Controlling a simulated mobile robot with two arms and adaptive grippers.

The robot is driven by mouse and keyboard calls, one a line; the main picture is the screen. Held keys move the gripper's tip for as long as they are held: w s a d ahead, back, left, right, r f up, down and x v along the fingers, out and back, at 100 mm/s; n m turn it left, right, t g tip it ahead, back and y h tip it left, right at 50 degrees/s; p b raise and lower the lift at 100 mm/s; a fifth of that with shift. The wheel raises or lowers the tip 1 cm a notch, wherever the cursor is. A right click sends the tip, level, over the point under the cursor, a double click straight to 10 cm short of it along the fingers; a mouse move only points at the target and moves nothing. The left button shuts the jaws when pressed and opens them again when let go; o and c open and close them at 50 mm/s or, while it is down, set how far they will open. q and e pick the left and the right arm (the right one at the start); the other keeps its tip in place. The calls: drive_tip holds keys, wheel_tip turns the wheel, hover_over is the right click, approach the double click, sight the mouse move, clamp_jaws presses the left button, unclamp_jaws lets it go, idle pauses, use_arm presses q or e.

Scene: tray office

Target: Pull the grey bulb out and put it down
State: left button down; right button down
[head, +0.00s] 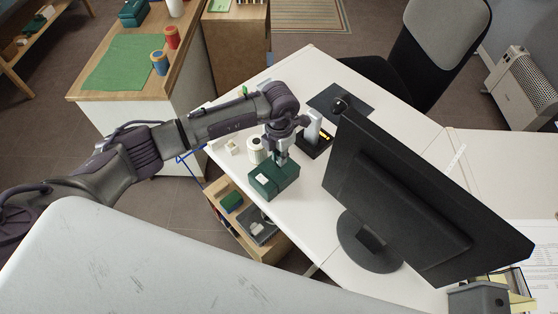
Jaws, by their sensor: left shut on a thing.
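My left gripper (281,155) reaches in from the left and points down at the back part of a dark green box (275,182) on the white desk. Its fingers are shut on a small grey thing, which looks like the grey bulb but is mostly hidden by the fingers. I cannot tell whether the bulb is still seated in the green box or just clear of it. A small white patch shows on the box's top, left of the fingers. My right gripper is not in view.
A white cylinder (255,151) and a small white block (232,147) stand left of the gripper. A large monitor (420,205) stands close on the right. The white desk (320,235) is bare in front of the box.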

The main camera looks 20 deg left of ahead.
use_arm(q)
drive_tip(key=shift+r+p, duration=1.15)
drive_tip(key=shift+r, duration=0.75)
